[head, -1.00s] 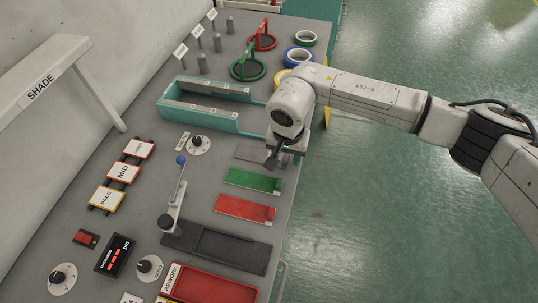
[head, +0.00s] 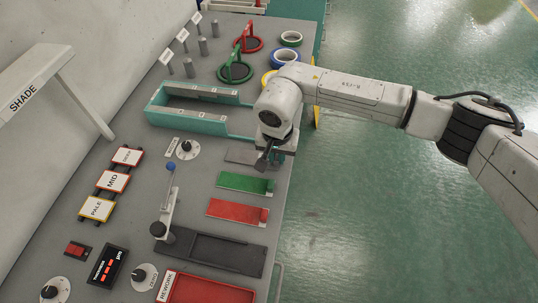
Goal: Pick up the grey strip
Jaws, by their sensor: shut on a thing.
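The grey strip (head: 241,156) lies on the grey bench, behind the green strip, with its right end at my gripper. My gripper (head: 268,166) points down at that right end and is shut on it. The fingertips are small and partly hidden by the gripper body. The strip still looks flat on or very close to the bench; I cannot tell any gap under it.
A green strip (head: 246,184) and a red strip (head: 238,211) lie in front. A teal divided tray (head: 157,117) stands behind to the left. Tape rolls (head: 285,57) lie at the back right. A lever with a blue knob (head: 171,166) stands left.

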